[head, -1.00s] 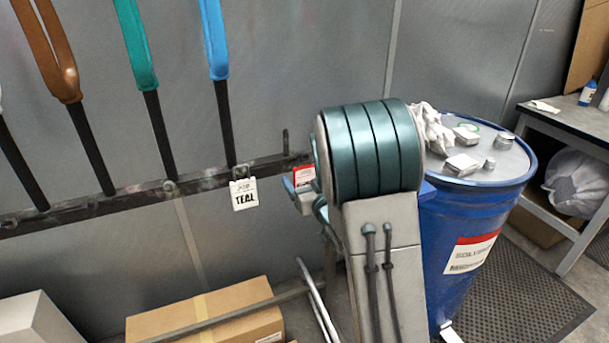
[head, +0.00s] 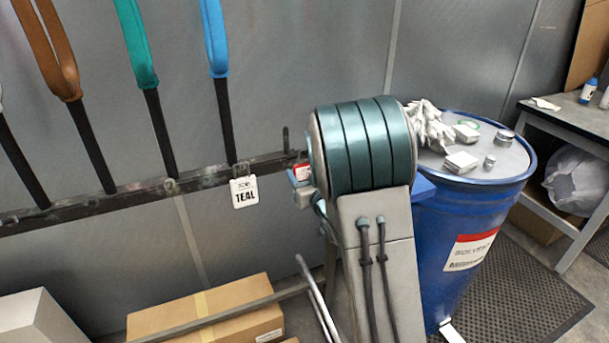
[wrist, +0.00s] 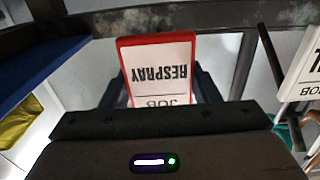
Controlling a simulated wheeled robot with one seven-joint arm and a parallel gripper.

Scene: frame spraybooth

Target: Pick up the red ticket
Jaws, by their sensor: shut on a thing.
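The red ticket (head: 302,172) has a red border and a white face. In the head view it shows just left of my arm, near the dark rail, and is partly hidden. In the wrist view the ticket (wrist: 158,66) is upside down and reads "JOB RESPRAY". My gripper (wrist: 156,100) is shut on its near end. The fingertips are mostly hidden behind the ticket. In the head view my gripper is largely behind my arm.
A white "TEAL" tag (head: 244,192) hangs on the rail (head: 110,202) to the left. Brown, teal and blue frame parts stand along the rail. A blue solvent drum (head: 450,235) stands right of my arm. A cardboard box (head: 215,312) lies on the floor below.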

